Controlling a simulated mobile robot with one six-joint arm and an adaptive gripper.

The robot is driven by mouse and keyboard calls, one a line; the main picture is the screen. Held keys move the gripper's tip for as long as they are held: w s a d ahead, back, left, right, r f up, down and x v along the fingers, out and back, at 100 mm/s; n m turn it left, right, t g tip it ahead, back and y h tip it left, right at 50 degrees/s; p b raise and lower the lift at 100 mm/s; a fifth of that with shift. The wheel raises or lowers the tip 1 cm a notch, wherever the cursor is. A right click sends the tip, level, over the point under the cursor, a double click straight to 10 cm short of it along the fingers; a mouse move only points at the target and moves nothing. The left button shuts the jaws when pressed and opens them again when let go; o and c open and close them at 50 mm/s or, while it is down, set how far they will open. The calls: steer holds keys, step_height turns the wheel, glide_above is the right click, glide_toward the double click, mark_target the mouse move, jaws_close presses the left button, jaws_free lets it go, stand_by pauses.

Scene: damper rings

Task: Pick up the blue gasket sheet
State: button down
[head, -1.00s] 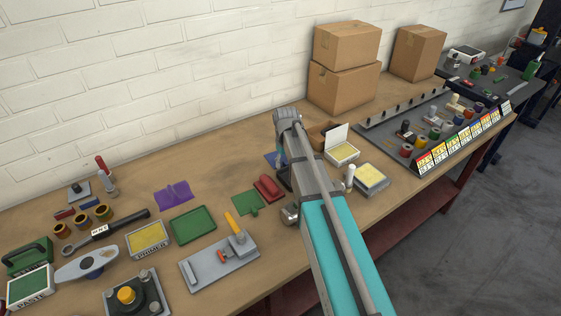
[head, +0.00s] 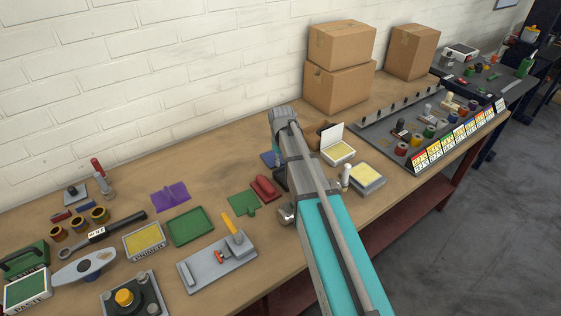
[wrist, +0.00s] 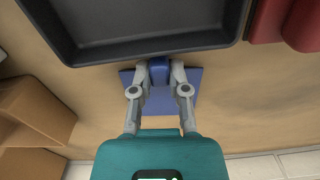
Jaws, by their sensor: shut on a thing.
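The blue gasket sheet (wrist: 160,103) is a flat blue square with a raised blue tab at its middle. In the wrist view it lies just below a dark tray's edge, over the wooden bench. My gripper (wrist: 159,72) is shut on that tab, one grey finger on each side. Whether the sheet touches the bench or is slightly raised, I cannot tell. In the head view only a blue corner of the sheet (head: 267,159) shows left of my arm; my arm hides the rest and the fingertips.
A dark tray (wrist: 130,48) is close beside the fingers. A red block (head: 264,188) and a green sheet (head: 243,203) lie nearby on the bench (head: 225,165). An open brown box (head: 318,136) stands beyond my arm. A purple sheet (head: 170,197) is farther left.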

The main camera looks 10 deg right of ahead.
step_height(320, 180, up, 2)
steer(key=shift+r+p, duration=0.1)
steer(key=shift+p, duration=0.8)
steer(key=s+d+r+p, duration=0.4)
steer(key=s+r+p, duration=0.6)
steer(key=s, duration=0.3)
steer(key=shift+s+d+r, duration=0.15)
steer(key=shift+r, duration=0.05)
